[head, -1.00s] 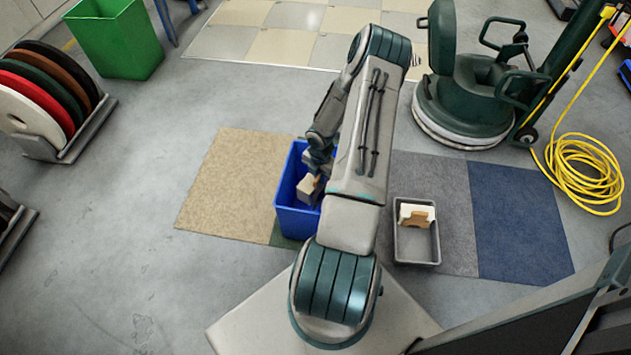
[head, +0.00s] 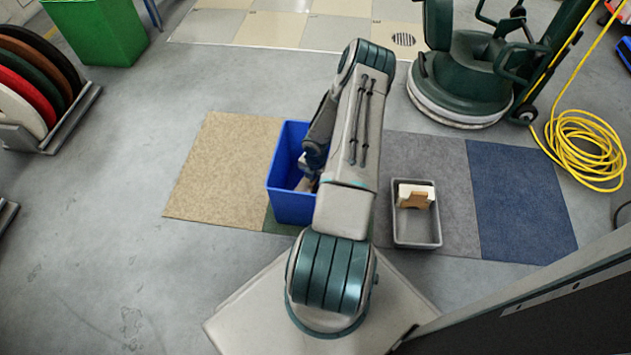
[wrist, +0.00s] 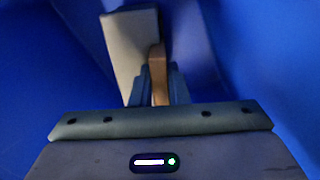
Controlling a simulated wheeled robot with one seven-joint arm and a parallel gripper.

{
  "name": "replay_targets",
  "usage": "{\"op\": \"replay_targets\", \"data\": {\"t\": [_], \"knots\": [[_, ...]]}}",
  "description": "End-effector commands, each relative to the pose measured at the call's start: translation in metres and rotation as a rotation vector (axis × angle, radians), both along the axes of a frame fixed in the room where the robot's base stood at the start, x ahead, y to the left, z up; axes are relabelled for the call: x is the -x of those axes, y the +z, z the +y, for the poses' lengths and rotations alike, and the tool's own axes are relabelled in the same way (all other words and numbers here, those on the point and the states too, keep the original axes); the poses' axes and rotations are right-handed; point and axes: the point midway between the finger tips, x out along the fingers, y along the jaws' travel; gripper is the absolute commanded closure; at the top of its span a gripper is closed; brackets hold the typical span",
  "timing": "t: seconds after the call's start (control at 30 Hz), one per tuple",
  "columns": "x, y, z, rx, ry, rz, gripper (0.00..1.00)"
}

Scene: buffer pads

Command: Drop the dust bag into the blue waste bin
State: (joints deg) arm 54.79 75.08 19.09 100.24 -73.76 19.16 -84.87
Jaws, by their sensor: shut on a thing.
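The blue waste bin (head: 291,207) stands on the carpet tiles left of my arm in the head view. My gripper (wrist: 158,88) is down inside the bin, with blue walls all around it in the wrist view. It is shut on the tan collar of the dust bag (wrist: 130,45), whose pale body sticks out ahead of the fingers. In the head view my gripper and the bag are mostly hidden by my arm and the bin wall. Whether the bag touches the bin floor I cannot tell.
A grey tray (head: 417,232) holding another pale bag with a tan collar (head: 415,195) lies right of my arm. A green floor machine (head: 465,75) and a coiled yellow cable (head: 585,150) are at the back right. A green bin (head: 98,30) and a disc rack (head: 55,125) are at left.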

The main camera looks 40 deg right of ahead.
Motion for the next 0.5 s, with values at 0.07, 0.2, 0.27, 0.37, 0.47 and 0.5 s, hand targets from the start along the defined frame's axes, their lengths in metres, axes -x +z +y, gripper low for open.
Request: {"op": "replay_targets", "data": {"t": [0.07,0.2,0.27,0.37,0.47,0.5], "knots": [[-0.0009,-0.0002,-0.0006,0.001,-0.001,-0.003,1.0],[-0.001,0.0006,-0.0006,0.001,-0.001,-0.003,1.0],[-0.001,-0.0006,-0.0005,0.002,-0.001,-0.002,1.0],[-0.0008,-0.0042,-0.0006,0.002,-0.001,-0.002,1.0],[-0.0007,-0.0071,-0.0006,0.002,-0.001,-0.002,1.0],[-0.0007,-0.0082,-0.0006,0.002,-0.001,-0.002,1.0]]}}
